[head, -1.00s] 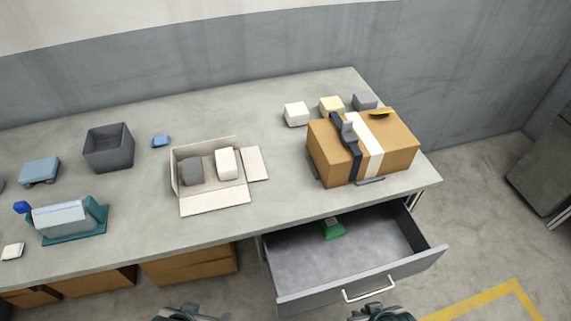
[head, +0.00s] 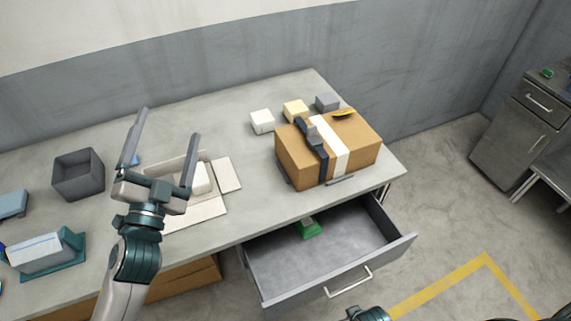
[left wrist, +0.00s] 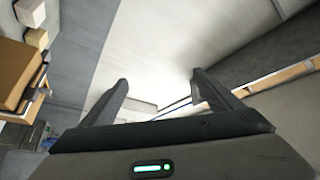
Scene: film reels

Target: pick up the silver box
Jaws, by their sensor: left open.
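A small grey box (head: 327,102) that could be the silver one stands at the back of the table, behind the taped cardboard box. A cream box (head: 296,111) and a white box (head: 262,122) stand to its left. My left gripper (head: 168,123) is raised over the left part of the table, open and empty, well left of the grey box. My right gripper's jaws are not visible.
The cardboard box (head: 356,148) stands at the table's right. The open carton (head: 200,211) holds a white block. A drawer (head: 330,262) is pulled out in front, with a green item (head: 309,229) inside. A dark grey bin (head: 78,174) stands left. Bare tabletop lies between carton and cardboard box.

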